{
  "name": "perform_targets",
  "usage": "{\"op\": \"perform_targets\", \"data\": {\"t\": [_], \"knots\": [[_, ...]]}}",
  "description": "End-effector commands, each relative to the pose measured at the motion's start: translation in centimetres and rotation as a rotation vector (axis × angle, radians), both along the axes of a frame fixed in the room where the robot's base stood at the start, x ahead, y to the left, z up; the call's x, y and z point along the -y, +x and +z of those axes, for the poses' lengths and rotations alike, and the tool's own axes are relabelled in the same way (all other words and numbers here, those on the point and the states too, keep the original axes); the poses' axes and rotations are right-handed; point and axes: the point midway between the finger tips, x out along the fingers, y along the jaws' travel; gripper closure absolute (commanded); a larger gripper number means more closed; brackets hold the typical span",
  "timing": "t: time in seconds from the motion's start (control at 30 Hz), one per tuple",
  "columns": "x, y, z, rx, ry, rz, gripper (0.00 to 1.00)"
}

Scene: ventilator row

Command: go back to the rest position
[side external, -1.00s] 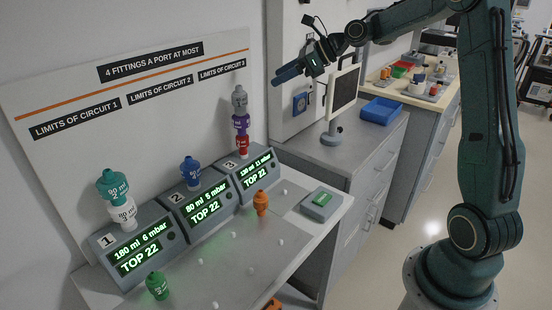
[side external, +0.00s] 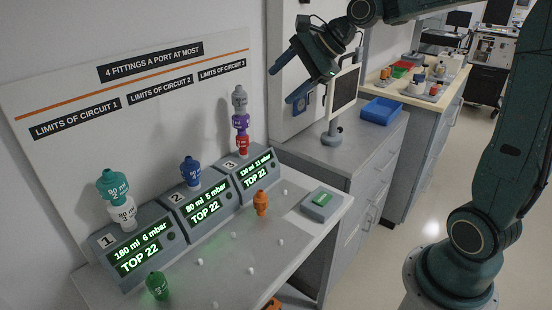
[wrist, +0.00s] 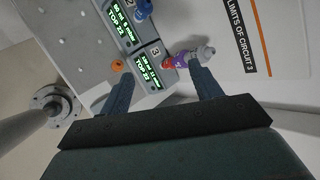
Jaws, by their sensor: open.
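My gripper (side external: 281,84) is in the air, right of and higher than port 3's stack. Its two fingers are apart with nothing between them, and it also shows in the wrist view (wrist: 160,66). Port 1 has a white fitting (side external: 123,214) with a teal fitting (side external: 112,187) on top. Port 2 has one blue fitting (side external: 191,171). Port 3 has a red fitting (side external: 242,145), a purple one (side external: 240,122) and a grey one (side external: 239,99) on top; this stack appears beyond the fingers in the wrist view.
A green fitting (side external: 157,285) and an orange fitting (side external: 261,202) stand on the bench (side external: 225,275). A monitor (side external: 343,100) stands close behind my gripper, with a blue tray (side external: 381,111) farther right.

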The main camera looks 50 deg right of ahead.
Motion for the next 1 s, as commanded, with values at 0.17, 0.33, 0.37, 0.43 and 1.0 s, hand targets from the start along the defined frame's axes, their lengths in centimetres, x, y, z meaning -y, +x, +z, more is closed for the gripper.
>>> {"op": "perform_targets", "data": {"t": [0.17, 0.33, 0.37, 0.43, 1.0], "knots": [[-2.1, -3.3, 0.3, 0.034, -0.210, 0.173, 0.36], [-3.5, -6.5, 0.3, 0.059, -0.400, 0.342, 0.36], [-3.7, -7.1, 0.3, 0.062, -0.433, 0.373, 0.36], [-4.1, -8.5, 0.2, 0.071, -0.507, 0.444, 0.36], [-5.5, -20.4, -2.3, 0.111, -1.029, 1.057, 0.36]]}}
